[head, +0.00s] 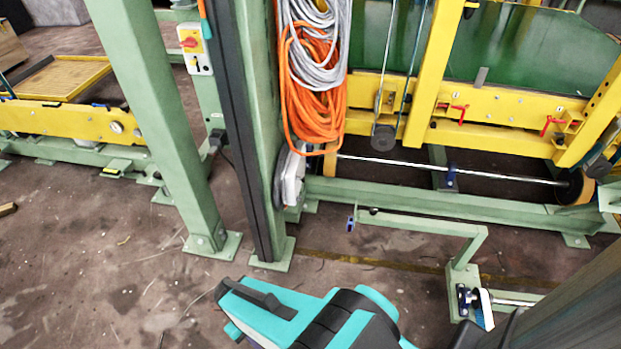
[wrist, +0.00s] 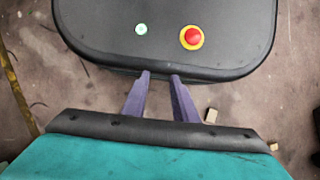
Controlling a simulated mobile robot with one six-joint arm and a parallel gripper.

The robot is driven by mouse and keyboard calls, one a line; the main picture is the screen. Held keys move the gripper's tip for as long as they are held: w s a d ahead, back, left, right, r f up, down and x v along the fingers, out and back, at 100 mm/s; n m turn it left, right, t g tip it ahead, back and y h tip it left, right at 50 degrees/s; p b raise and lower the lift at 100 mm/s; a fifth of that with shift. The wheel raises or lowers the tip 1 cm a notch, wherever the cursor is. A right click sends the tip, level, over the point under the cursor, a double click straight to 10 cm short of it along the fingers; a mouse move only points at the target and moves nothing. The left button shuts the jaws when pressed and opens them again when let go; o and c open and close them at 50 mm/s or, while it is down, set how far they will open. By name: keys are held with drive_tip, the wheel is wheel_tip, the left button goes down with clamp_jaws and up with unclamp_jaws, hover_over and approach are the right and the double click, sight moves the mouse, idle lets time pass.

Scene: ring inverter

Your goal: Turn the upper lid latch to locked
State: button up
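I cannot pick out the upper lid latch for certain in either view. In the head view, small red handles (head: 459,113) and (head: 551,124) sit on the yellow frame at the right. A red and yellow switch (head: 191,43) is mounted on a green post at the left. My gripper (wrist: 160,74) shows in the wrist view with two purple fingers apart and nothing between them. It points down over my own dark base top, far from the yellow frame. In the head view my teal arm is at the bottom centre, and its fingertips cannot be made out.
Green posts (head: 160,120) stand on the brown floor (head: 90,260). Orange and grey cables (head: 310,90) hang on one. A low green bracket (head: 420,224) and a long green rail (head: 450,205) lie ahead at the right. Open floor is at the lower left.

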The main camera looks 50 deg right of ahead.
drive_tip(key=shift+d, duration=0.25)
drive_tip(key=shift+w, duration=0.1)
drive_tip(key=w+d+r+m+t+y+b, duration=0.1)
drive_tip(key=w+d+m+t+y+b, duration=0.1)
drive_tip(key=w+m+y+b, duration=0.3)
drive_tip(key=w+d+r+m+t+y+b, duration=0.1)
drive_tip(key=w+d+m+t, duration=0.15)
drive_tip(key=w, duration=0.35)
drive_tip(key=w+d+r+m+t+y+b, duration=0.1)
drive_tip(key=w+d+r+m+t+b, duration=0.2)
drive_tip(key=d, duration=0.4)
drive_tip(key=w+d+r+m+t+y+b, duration=0.1)
drive_tip(key=w+d+r+m+t, duration=0.2)
drive_tip(key=d, duration=0.4)
drive_tip(key=w+d+r+m+t+h+b, duration=0.1)
drive_tip(key=d+r+m+t+b, duration=0.35)
drive_tip(key=d, duration=1.05)
drive_tip(key=s+d+r+m+t+h+b, duration=0.1)
drive_tip(key=s+d+r+m+t+h, duration=0.1)
drive_tip(key=s+d+r, duration=0.2)
drive_tip(key=s+d+r+m+t+h+b, duration=0.1)
drive_tip(key=s+d+r+t, duration=0.2)
drive_tip(key=d+r, duration=0.6)
drive_tip(key=shift+s+d+r+m+h, duration=0.35)
drive_tip(key=shift+s+d, duration=0.4)
drive_tip(key=shift+d, duration=0.45)
